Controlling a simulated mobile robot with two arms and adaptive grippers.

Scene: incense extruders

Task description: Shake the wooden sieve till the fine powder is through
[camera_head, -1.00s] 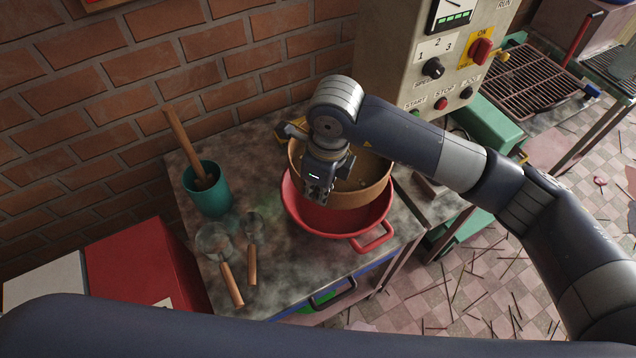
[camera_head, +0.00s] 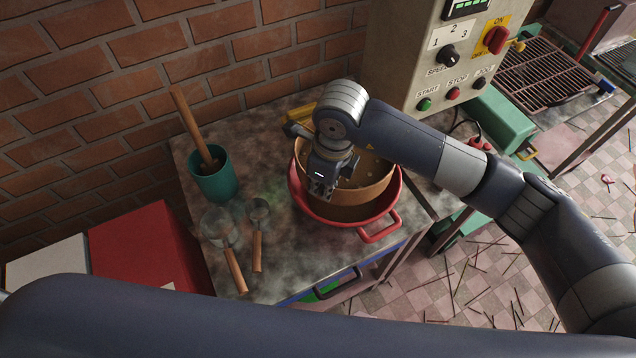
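The wooden sieve (camera_head: 372,178) is a round tan hoop with some bits showing inside it. It sits over the red basin (camera_head: 387,211), within its rim, on the stained worktable. My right gripper (camera_head: 320,190) points down at the sieve's near left wall, with its fingers at the rim. It seems to grip the wall, but the fingertips are partly hidden by the gripper body. The powder under the sieve is hidden. My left gripper is out of view; only a dark arm link of mine crosses the bottom.
A red box (camera_head: 148,250) is at the lower left. A control panel (camera_head: 440,60) rises behind right. The brick wall closes the back.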

